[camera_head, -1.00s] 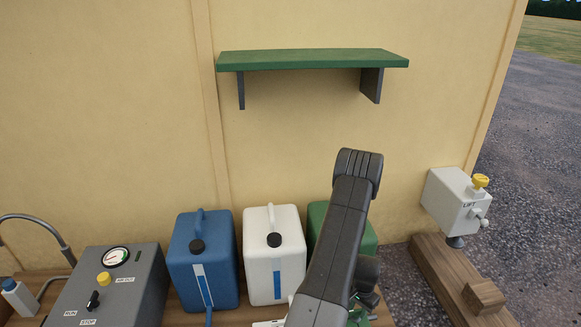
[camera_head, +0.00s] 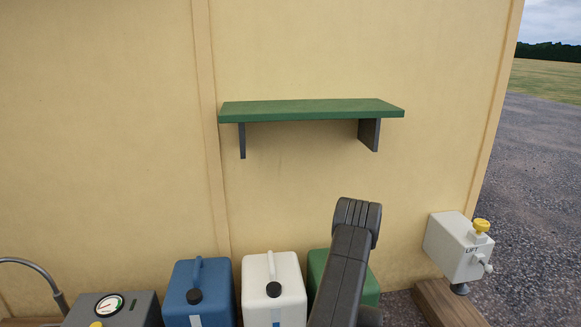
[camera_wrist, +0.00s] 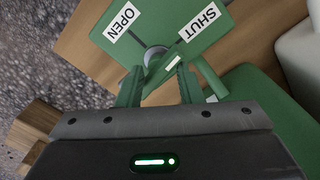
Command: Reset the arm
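My arm (camera_head: 345,270) rises at the lower middle right of the head view, bent at a dark grey joint. My gripper is below the frame there. In the wrist view my gripper (camera_wrist: 158,74) has its two green fingers apart with nothing held between them. Past the fingertips is a green plate (camera_wrist: 205,25) with labels OPEN and SHUT and a grey round part (camera_wrist: 154,56). A green bar with a white mark lies near the right fingertip; I cannot tell whether they touch.
A blue canister (camera_head: 180,290), a white canister (camera_head: 288,290) and a green canister (camera_head: 318,265) stand along the wall. A grey gauge box (camera_head: 140,310) is left of them. A green shelf (camera_head: 310,110) hangs above; a LIFT box (camera_head: 450,245) is at right.

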